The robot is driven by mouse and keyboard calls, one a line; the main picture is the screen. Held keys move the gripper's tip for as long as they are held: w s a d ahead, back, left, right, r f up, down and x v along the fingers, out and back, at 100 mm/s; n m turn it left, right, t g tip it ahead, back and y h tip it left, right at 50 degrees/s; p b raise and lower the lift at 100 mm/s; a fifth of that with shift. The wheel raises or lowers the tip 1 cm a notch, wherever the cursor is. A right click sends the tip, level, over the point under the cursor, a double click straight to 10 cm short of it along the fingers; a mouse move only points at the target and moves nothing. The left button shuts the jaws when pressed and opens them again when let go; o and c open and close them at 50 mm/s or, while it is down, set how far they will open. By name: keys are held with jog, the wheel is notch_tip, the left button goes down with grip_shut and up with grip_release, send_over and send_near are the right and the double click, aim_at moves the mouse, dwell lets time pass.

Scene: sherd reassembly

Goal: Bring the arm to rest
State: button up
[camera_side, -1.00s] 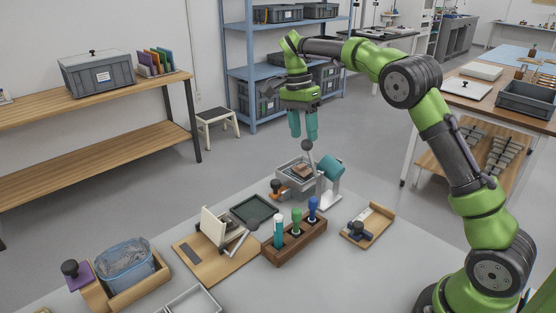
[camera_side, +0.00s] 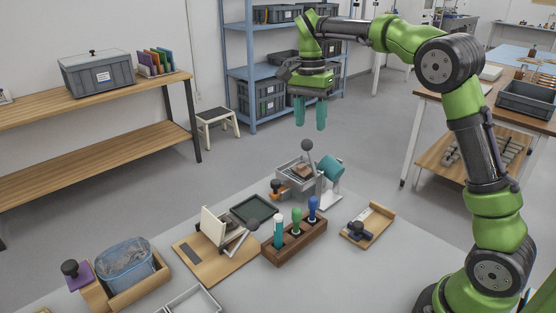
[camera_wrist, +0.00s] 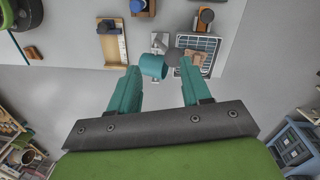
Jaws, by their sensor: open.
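My gripper (camera_side: 310,115) is open and empty. Its two teal fingers point down, high above the back edge of the grey work table (camera_side: 240,290). It is clear of everything on the table. In the wrist view my gripper (camera_wrist: 158,90) shows its fingers spread apart with nothing between them. Below it stand a grey bin (camera_side: 290,178) with a brown piece in it and a dark ball-topped lever (camera_side: 307,146). A teal cup (camera_side: 333,168) on a white stand is beside them.
A wooden rack (camera_side: 295,246) with several coloured-handled tools, a dark tray (camera_side: 254,209), a wooden board (camera_side: 215,262), a small wooden tray (camera_side: 368,228) and a blue tub (camera_side: 124,267) occupy the table. A blue shelf (camera_side: 238,75) stands behind. The air around my gripper is free.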

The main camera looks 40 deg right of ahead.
jog(key=s+a+r+n+t+y, duration=0.1)
jog(key=s+a+r+n+t, duration=0.2)
jog(key=s, duration=0.4)
jog(key=s+a+r+n+t, duration=0.1)
jog(key=s+a+n+t, duration=0.1)
jog(key=s+a+n, duration=0.3)
jog(key=s+a+f+n+t, duration=0.1)
jog(key=s+f+n+t, duration=0.2)
jog(key=s, duration=0.6)
notch_tip(320, 180, down, 2)
jog(key=shift+s+a+f+n+y, duration=0.15)
jog(key=shift+s+a+n+y, duration=0.15)
jog(key=shift+s+a+y, duration=0.1)
dwell(2.8)
